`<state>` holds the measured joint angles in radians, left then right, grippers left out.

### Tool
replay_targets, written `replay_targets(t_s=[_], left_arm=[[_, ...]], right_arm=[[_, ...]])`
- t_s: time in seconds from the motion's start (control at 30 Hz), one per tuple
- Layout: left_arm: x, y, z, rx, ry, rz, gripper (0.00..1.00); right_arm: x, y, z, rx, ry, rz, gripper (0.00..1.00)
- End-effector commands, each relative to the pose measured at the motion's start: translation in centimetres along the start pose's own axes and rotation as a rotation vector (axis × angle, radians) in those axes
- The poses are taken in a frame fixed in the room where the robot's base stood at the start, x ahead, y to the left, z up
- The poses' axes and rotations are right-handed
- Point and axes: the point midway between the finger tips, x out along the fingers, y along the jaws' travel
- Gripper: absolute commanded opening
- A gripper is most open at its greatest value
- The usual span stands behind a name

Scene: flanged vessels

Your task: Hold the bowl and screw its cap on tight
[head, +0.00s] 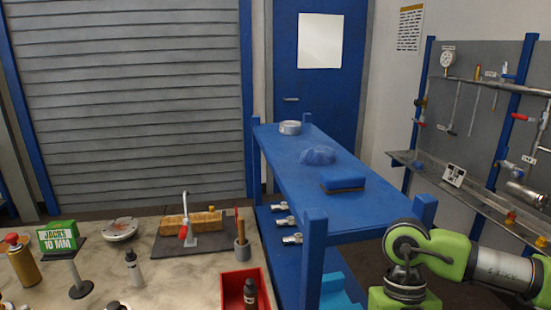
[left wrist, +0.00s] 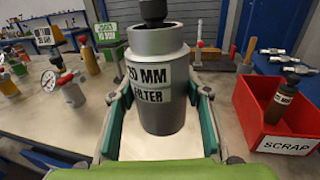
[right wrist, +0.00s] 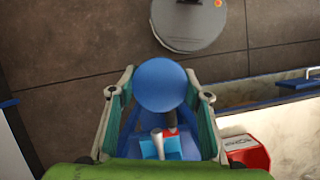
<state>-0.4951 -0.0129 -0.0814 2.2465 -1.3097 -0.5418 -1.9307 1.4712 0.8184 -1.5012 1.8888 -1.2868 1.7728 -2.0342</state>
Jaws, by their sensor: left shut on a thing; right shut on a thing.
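The bowl (left wrist: 168,105) is a grey metal cylinder lettered "20 MM FILTER", seen in the left wrist view. My left gripper (left wrist: 160,110) is shut on it and holds it upright, one finger on each side. A dark cylindrical piece (left wrist: 153,12) shows at the bowl's top; I cannot tell whether it sits in the bowl or stands behind it. In the right wrist view my right gripper (right wrist: 160,92) is shut on a round blue disc, which looks like the cap (right wrist: 160,85). The cap is apart from the bowl. Neither gripper shows in the head view.
A red scrap bin (head: 227,294) with a dark bottle stands at the bench's right front. The bench (head: 150,262) also holds a green box (head: 58,237), a flange (head: 120,229) and a vice-like fixture on a mat. A blue table (head: 290,160) stands behind at right.

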Motion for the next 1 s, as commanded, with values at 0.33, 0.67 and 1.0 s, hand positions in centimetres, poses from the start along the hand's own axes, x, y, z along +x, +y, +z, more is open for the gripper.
replay_targets(t_s=[0.33, 0.67, 1.0], left_arm=[[-8.8, -5.6, 1.4, 0.006, 0.001, -0.334, 0.06], [-12.8, -7.2, 1.5, 0.000, -0.003, -0.456, 0.06], [-12.9, -7.2, 1.5, -0.001, -0.004, -0.457, 0.06]], right_arm=[[0.0, 0.0, 0.0, 0.000, 0.000, 0.000, 0.27], [0.0, 0.0, 0.0, 0.000, 0.000, 0.000, 0.27], [0.0, 0.0, 0.0, 0.000, 0.000, 0.000, 0.27]])
